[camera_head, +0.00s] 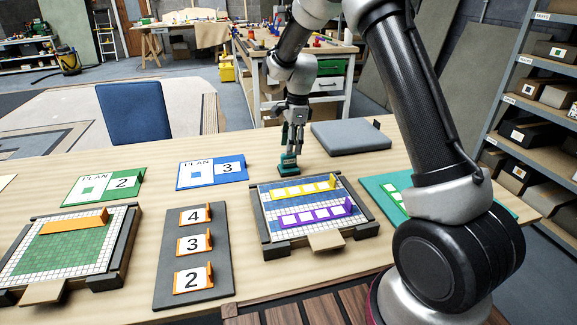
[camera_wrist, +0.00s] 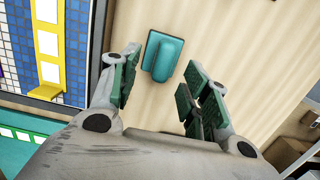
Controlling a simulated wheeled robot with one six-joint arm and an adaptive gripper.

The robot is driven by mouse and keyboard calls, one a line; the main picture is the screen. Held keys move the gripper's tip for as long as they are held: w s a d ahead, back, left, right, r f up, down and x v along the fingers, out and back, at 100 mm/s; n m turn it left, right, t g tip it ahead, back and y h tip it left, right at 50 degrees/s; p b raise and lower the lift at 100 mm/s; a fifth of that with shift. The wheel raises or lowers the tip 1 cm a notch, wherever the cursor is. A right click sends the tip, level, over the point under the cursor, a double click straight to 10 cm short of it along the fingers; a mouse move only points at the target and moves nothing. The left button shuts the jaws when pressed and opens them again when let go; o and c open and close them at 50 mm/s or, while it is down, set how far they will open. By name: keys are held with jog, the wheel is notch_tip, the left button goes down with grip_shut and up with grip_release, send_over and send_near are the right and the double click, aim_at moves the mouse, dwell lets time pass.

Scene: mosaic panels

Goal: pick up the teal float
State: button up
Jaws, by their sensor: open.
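The teal float (camera_head: 289,162) stands on the wooden table, just behind the mosaic panel with the yellow and purple strips. It has a flat base with a raised handle on top. In the wrist view the float (camera_wrist: 162,56) lies ahead of the open fingers, near the middle top. My gripper (camera_head: 294,130) is above the float and points down, and in the head view its fingertips overlap the float's top. In the wrist view my gripper (camera_wrist: 157,88) has its green-padded fingers spread wide with nothing between them.
The mosaic panel (camera_head: 262,222) is in front of the float. A grey slab (camera_head: 350,137) lies to its right and the blue Plan 3 card (camera_head: 211,172) to its left. A teal board (camera_head: 376,184) lies partly behind my arm. Bare table surrounds the float.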

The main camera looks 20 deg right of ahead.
aim_at(288, 167)
jog(key=f, duration=0.4)
jog(key=a+f, duration=0.1)
jog(key=f, duration=0.1)
jog(key=shift+w, duration=0.25)
grip_shut()
